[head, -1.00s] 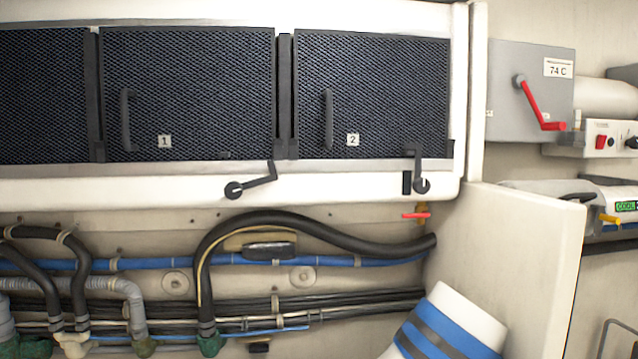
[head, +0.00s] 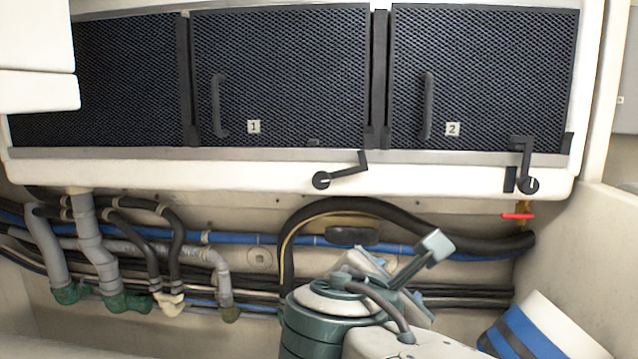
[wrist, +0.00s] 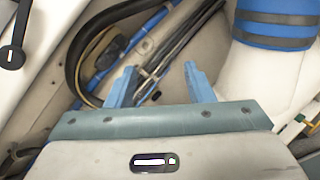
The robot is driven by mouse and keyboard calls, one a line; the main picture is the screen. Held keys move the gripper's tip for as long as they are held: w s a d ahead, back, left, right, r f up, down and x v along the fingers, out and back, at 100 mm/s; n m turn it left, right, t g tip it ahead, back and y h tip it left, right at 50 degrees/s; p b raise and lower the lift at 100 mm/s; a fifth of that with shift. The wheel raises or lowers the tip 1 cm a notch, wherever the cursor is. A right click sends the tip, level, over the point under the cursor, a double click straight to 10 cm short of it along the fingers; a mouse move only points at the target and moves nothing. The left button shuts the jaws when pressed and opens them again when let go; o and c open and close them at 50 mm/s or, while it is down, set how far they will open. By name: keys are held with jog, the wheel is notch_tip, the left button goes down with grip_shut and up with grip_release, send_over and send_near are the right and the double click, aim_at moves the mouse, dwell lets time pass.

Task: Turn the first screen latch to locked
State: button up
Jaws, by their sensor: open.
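The first screen (head: 285,75) is a dark mesh panel marked 1, shut flush in its frame. Its black latch (head: 345,173) sits on the white ledge below. The latch's pivot is at its left end; its arm points right and slightly up, with a bent tip near the screen's lower right corner. In the wrist view, part of a black latch (wrist: 12,55) shows at the upper left edge, apart from the fingers. My gripper (wrist: 160,82) is open and empty, with blue fingers, over the hose area. In the head view my arm rises below and right of the latch.
A second screen (head: 480,75) has its own latch (head: 527,168), with the arm pointing up. Black and blue hoses (head: 340,205) run below the ledge. A blue-striped white cylinder (head: 545,330) and a low wall (head: 605,240) stand at the right. A white cabinet (head: 35,45) juts in upper left.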

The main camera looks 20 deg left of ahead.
aim_at(320, 181)
jog(key=s+a+r+n+t+y, duration=0.3)
jog(key=s+a+r+n+y, duration=0.3)
jog(key=a+r, duration=0.45)
jog(key=shift+n+h, duration=0.6)
jog(key=p+x, duration=0.1)
jog(key=x, duration=0.3)
jog(key=p+x, duration=0.2)
jog(key=x, duration=0.2)
jog(key=p+x, duration=0.1)
jog(key=x, duration=0.4)
jog(key=shift+d+r, duration=0.1)
jog(key=shift+r, duration=0.2)
